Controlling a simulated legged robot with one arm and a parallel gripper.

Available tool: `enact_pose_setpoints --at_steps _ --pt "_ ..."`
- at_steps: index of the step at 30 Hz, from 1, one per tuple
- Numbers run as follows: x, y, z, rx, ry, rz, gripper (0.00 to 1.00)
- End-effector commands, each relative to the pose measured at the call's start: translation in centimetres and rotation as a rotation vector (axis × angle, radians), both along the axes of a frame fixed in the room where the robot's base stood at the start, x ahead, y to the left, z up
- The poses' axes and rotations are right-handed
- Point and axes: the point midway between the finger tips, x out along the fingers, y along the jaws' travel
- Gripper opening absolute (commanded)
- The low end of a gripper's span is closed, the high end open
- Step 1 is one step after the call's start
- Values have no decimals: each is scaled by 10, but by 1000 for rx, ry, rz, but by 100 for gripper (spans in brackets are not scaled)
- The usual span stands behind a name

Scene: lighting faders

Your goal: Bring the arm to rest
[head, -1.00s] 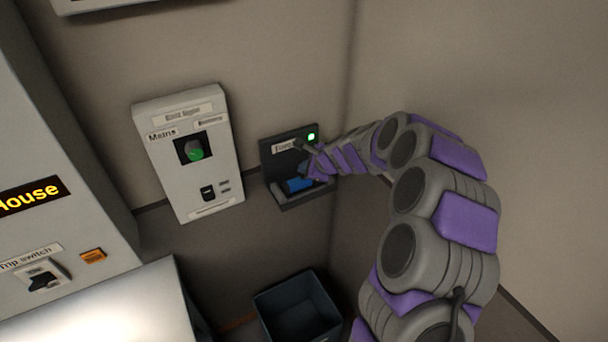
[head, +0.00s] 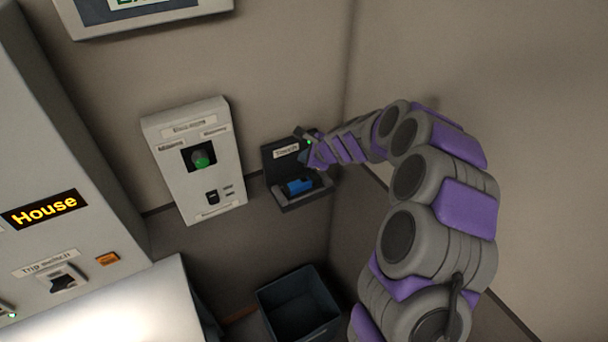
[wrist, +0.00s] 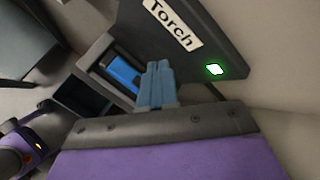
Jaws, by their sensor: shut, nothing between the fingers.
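My arm reaches in from the right in the head view, with grey and purple links. My gripper (wrist: 160,84) is shut and empty, its two blue-grey fingers together in the wrist view. It is in front of the dark torch holder (head: 284,203) on the wall. A blue torch (head: 299,186) lies in the holder's tray, and it also shows in the wrist view (wrist: 122,72) just left of the fingers. The holder's label (wrist: 172,22) reads "Torch", and a green light (wrist: 214,69) glows on its back plate. The fingers look apart from the torch, but the gap is hard to judge.
A pale mains box (head: 220,171) with a green knob hangs left of the holder. A large grey cabinet (head: 78,140) with a "House" display and a trip switch (head: 62,282) stands at the left. An open dark bin (head: 300,306) is below. The right wall is bare.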

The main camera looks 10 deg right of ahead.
Motion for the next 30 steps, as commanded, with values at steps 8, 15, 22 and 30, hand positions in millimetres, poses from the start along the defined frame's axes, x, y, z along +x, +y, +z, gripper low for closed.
enact_pose_setpoints --at_steps 8,15,22,30 --pt "0 0 -1 0 0 0 0" --pt "-8 10 5 -16 -7 51 0" --pt "-78 66 45 -142 -52 397 0" --pt "-200 103 65 -364 -74 878 0"
